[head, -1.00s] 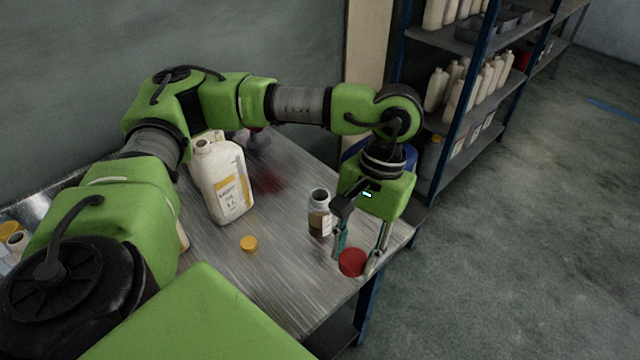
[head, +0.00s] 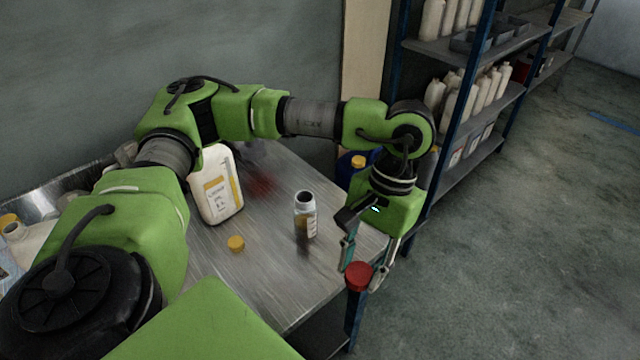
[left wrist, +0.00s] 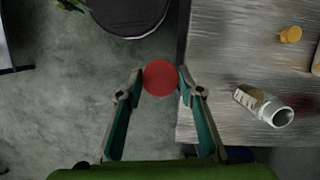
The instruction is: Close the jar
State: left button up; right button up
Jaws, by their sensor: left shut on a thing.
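The open jar (head: 306,216) stands upright on the metal table with its dark mouth showing. It also shows in the left wrist view (left wrist: 265,106), right of my gripper. A red lid (head: 358,275) is between the fingertips of my left gripper (head: 360,272), which is shut on it. In the left wrist view the red lid (left wrist: 160,78) sits between the two fingers, over the floor just beyond the table's edge. The gripper is to the right of the jar in the head view. My right gripper is not in view.
The metal table (head: 275,285) also bears a white canister (head: 215,188) and a small yellow cap (head: 236,243). A blue container (head: 350,172) with a yellow cap is behind my left gripper. A shelf rack (head: 470,105) with white bottles stands at right.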

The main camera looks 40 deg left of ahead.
aim_at(305, 207)
jog(key=l, duration=0.6)
jog(key=u, duration=1.4)
jog(key=i+l, duration=0.05)
jog(key=l, duration=0.05)
